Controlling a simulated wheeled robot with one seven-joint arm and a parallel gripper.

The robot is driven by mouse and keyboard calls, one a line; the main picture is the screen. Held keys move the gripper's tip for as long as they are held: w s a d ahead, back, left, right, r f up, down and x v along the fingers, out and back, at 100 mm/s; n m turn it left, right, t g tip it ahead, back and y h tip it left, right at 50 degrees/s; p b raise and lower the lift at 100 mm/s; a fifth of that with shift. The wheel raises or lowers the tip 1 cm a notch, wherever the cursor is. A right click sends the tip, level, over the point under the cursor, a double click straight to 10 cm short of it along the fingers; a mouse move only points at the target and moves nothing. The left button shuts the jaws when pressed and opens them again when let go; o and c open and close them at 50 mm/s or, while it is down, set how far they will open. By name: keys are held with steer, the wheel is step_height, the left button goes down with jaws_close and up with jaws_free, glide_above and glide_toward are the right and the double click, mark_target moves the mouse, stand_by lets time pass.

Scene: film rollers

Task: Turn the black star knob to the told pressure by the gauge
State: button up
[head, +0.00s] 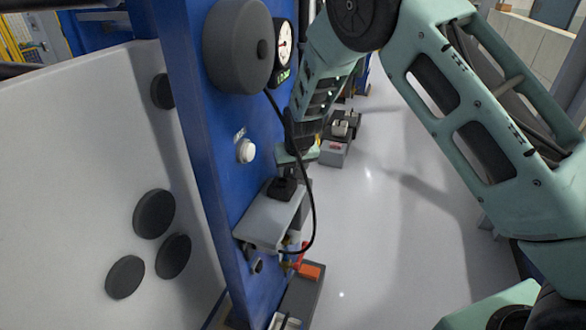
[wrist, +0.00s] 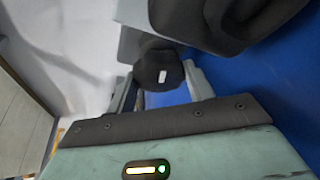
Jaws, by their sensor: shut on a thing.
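The black star knob (head: 283,188) sits on top of a grey box (head: 268,222) fixed to the blue panel. My gripper (head: 287,174) comes down on it from above and is shut on it. In the wrist view the knob (wrist: 159,70) shows a white mark and lies between my two fingers (wrist: 160,88). The round gauge (head: 284,42) is on the panel's upper edge, with a white dial and a small green digital readout (head: 283,75) below. Both are too small to read surely, and a dark roller partly crowds the dial.
A large dark roller (head: 236,48) projects from the blue panel (head: 190,120). A white button (head: 246,151) is below it. A black cable (head: 313,215) loops beside my gripper. A red lever (head: 301,252) and an orange block (head: 311,271) are lower down. Open floor (head: 375,240) lies right.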

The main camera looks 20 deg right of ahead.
steer(key=shift+m, duration=0.3)
steer(key=o, duration=0.7)
steer(key=b+v, duration=0.3)
steer(key=v, duration=1.4)
steer(key=shift+a+r, duration=0.15)
steer(key=shift+r, duration=0.15)
